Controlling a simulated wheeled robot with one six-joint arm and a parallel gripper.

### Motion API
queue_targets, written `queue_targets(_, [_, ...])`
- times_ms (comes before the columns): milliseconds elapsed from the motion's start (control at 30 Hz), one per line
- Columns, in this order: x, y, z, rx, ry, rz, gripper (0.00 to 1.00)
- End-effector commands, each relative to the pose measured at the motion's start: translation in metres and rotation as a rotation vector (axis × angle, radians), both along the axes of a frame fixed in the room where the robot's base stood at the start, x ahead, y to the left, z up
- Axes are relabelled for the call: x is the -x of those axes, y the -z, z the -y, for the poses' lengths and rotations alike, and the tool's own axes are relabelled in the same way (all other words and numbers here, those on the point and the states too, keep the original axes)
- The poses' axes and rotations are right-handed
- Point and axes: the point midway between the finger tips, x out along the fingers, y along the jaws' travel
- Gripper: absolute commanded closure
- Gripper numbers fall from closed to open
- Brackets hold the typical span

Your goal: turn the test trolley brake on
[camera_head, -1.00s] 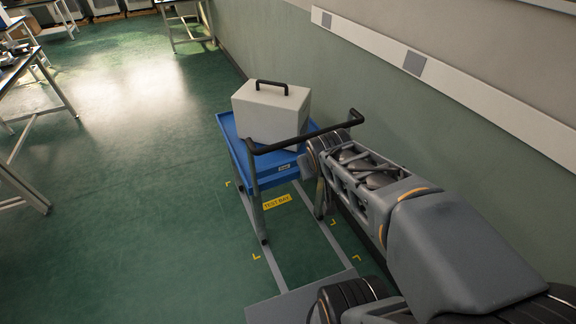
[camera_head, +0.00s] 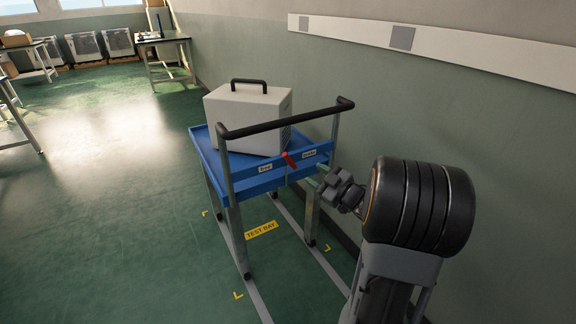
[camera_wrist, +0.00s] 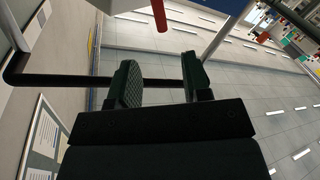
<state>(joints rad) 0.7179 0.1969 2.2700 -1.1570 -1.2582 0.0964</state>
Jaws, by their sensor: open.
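The test trolley (camera_head: 262,182) has a blue top and a black push handle (camera_head: 285,121). A red brake lever (camera_head: 289,160) is on the blue front edge, between a left label (camera_head: 265,168) and a right label (camera_head: 309,153). Its upper end leans a little left; the label text is too small to read surely. My gripper (camera_head: 318,176) is open and empty, just right of the lever and below the handle, apart from the lever. In the wrist view the lever (camera_wrist: 160,14) shows at the top, beyond the open fingers (camera_wrist: 160,82), with the handle crossing behind them.
A pale case (camera_head: 248,118) with a black grip stands on the trolley. The trolley stands by the green wall (camera_head: 480,130), over floor markings with a yellow sign (camera_head: 261,231). Open floor (camera_head: 110,230) lies to the left; benches stand further back.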

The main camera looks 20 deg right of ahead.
Motion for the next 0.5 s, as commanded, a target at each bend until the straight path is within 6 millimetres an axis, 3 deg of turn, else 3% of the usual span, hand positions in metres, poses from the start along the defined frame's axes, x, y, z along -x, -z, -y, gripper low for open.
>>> queue_targets(500, [-0.088,0.002,-0.032,-0.001,-0.003,0.002,0.56])
